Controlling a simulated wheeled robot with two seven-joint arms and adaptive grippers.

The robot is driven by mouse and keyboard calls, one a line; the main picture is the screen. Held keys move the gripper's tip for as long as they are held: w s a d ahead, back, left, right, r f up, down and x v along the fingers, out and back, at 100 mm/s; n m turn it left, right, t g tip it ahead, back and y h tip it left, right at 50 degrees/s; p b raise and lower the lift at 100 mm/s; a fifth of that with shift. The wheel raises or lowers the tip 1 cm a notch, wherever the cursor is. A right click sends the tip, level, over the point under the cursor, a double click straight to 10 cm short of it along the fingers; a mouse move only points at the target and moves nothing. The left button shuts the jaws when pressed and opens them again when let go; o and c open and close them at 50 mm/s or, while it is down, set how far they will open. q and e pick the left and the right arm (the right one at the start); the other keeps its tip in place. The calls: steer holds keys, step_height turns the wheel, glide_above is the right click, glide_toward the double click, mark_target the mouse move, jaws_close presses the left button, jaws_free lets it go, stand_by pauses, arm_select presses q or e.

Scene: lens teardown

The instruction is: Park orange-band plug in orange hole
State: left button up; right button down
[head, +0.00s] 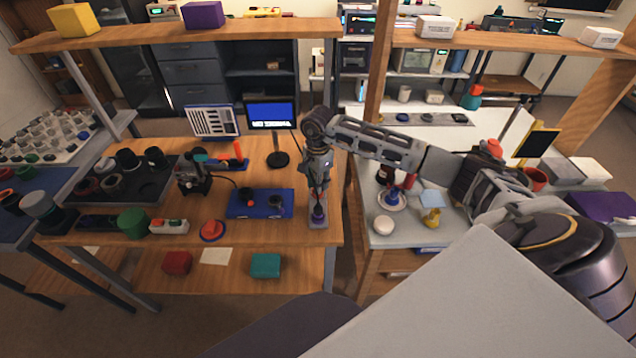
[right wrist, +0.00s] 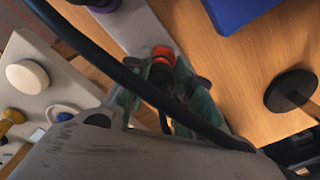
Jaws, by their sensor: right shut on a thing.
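My right gripper (head: 318,186) points down over a narrow grey holder strip (head: 318,224) near the front right of the wooden bench. In the right wrist view its green-tinted fingers (right wrist: 165,85) are shut on a dark plug with an orange-red band (right wrist: 162,52). The plug lies in line with the grey strip (right wrist: 128,22); I cannot tell whether it touches it. A purple-marked piece (head: 318,211) shows on the strip just in front of the gripper. The orange hole cannot be made out; the gripper and a dark cable cover much of the strip. My left gripper is not in view.
A blue mat (head: 238,211) with small parts lies left of the strip. A monitor (head: 270,116) on a round stand is behind it. A red round piece (head: 212,229) sits at the front. A grey side table (head: 400,238) with several items stands right, across a gap.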

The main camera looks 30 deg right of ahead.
steer(key=shift+f, duration=0.15)
stand_by(0.3)
steer(key=c, duration=1.2)
jaws_free()
steer(key=shift+o, duration=0.2)
